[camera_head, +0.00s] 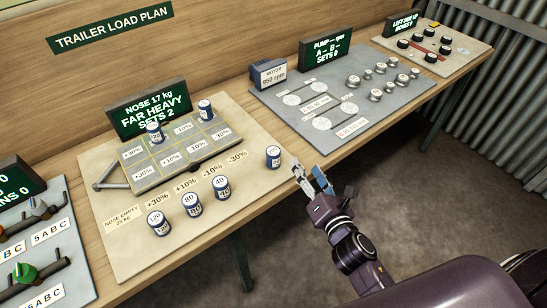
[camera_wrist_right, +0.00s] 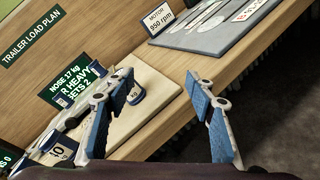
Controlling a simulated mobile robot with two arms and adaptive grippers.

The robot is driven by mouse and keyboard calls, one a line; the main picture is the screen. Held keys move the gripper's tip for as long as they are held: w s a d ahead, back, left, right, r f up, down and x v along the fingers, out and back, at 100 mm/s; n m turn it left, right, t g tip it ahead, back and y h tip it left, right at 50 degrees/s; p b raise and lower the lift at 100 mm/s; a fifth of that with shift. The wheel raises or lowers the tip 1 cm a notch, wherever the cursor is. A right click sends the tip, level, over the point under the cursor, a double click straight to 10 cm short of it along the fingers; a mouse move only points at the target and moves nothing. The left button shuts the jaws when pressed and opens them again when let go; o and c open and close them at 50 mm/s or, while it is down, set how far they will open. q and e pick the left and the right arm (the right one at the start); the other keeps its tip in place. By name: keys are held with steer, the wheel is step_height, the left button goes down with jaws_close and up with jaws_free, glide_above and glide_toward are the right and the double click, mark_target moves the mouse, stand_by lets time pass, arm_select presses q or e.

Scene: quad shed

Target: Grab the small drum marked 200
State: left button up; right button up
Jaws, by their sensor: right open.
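Several small blue-and-white drums stand on the beige load board. One drum (camera_head: 273,157) stands alone at the board's right side; its number is too small to read. In front stand drums that seem marked 120 (camera_head: 157,223), 80 (camera_head: 191,204) and 40 (camera_head: 221,188). Two more, at the back left (camera_head: 155,132) and back right (camera_head: 206,110) of the grid tray, have unreadable numbers. I cannot tell which is marked 200. My right gripper (camera_head: 307,172) is open and empty, right of the lone drum. In the wrist view a drum (camera_wrist_right: 135,94) shows beside the left finger of the gripper (camera_wrist_right: 158,80). My left gripper is out of view.
The grid tray (camera_head: 145,184) lies on the load board (camera_head: 125,262), with a green sign (camera_head: 148,106) behind. A grey pump board (camera_head: 270,104) with knobs lies to the right. Valves (camera_head: 25,272) stand at the lower left. Bare wooden bench edge runs before the gripper.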

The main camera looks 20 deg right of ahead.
mark_target(277, 159)
steer(key=a+n+y, duration=0.1)
steer(key=n, duration=0.2)
steer(key=a+n+y, duration=0.1)
steer(key=a+n, duration=0.1)
steer(key=n, duration=0.1)
steer(key=a+r+n+t+y, duration=0.1)
steer(key=a+n+y, duration=0.1)
steer(key=shift+w+r+n, duration=0.1)
steer(key=shift+w+n, duration=0.25)
steer(key=shift+n, duration=0.05)
steer(key=shift+a+n+y, duration=0.3)
steer(key=shift+n, duration=0.3)
steer(key=shift+w+a+r+n, duration=0.1)
steer(key=shift+w+a+n, duration=0.1)
steer(key=shift+w+n, duration=0.1)
steer(key=shift+p+x, duration=0.45)
steer(key=shift+x, duration=0.35)
steer(key=x, duration=0.2)
steer(key=f+p+x, duration=0.1)
steer(key=x, duration=0.1)
steer(key=shift+w+d, duration=0.1)
steer(key=shift+w, duration=0.35)
steer(key=shift+w+f, duration=0.1)
steer(key=shift+w, duration=0.25)
arm_select(q)
steer(key=shift+w+d+r, duration=0.1)
steer(key=shift+d+r, duration=0.1)
steer(key=shift+r, duration=0.4)
steer(key=shift+d+r, duration=0.15)
steer(key=shift+r, duration=0.4)
